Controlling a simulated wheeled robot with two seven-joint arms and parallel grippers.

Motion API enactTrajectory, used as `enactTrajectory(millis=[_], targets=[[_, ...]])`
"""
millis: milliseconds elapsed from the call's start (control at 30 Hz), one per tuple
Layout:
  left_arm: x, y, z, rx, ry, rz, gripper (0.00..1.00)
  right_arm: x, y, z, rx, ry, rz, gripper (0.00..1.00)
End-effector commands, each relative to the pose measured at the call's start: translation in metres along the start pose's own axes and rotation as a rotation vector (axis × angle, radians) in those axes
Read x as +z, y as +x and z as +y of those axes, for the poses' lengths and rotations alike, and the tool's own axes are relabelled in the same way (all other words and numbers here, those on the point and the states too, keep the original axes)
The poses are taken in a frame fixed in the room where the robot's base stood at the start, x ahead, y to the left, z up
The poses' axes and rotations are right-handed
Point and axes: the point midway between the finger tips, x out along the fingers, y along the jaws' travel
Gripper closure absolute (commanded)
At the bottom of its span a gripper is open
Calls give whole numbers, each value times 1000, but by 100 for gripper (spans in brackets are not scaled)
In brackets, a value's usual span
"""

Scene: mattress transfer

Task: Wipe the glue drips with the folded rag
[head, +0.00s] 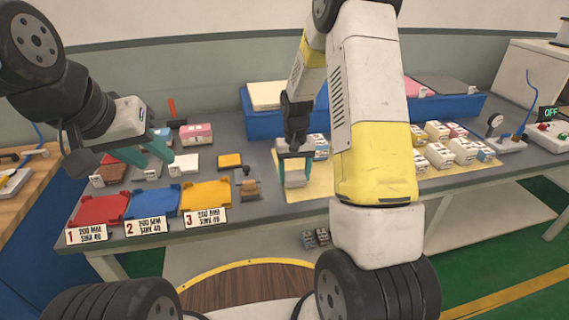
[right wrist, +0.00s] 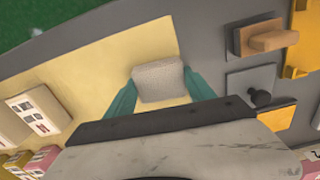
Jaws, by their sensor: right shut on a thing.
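The folded rag (head: 295,179) is a small grey-white pad over the pale yellow sheet on the table. My right gripper (head: 294,163) points down and is shut on it. In the right wrist view the rag (right wrist: 158,80) sits between the two teal fingers, one at each side. I cannot tell whether it touches the sheet (right wrist: 85,75). I cannot make out any glue drips in either view. My left gripper (head: 159,164) is open and empty above the left part of the table, with its teal fingers apart.
Red (head: 99,209), blue (head: 153,202) and yellow (head: 206,196) trays with numbered signs line the front left edge. A wooden-handled block (head: 249,187) stands left of the rag. Several small boxes (head: 440,153) stand on the right. Blue bins (head: 262,123) stand behind.

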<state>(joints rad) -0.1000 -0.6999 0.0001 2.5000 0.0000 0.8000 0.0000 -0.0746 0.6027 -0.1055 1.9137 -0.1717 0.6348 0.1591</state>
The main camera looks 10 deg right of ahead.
Motion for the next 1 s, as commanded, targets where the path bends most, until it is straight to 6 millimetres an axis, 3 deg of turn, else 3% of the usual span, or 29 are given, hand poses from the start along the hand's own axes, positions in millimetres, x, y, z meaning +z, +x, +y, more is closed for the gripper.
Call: enactTrajectory(millis=[433,1000], targets=[[0,0,0,0,0,0,64,-1,-45,-1,-1,-2,3,70],[0,0,0,0,0,0,64,0,-57,-2,-2,-2,3,70]])
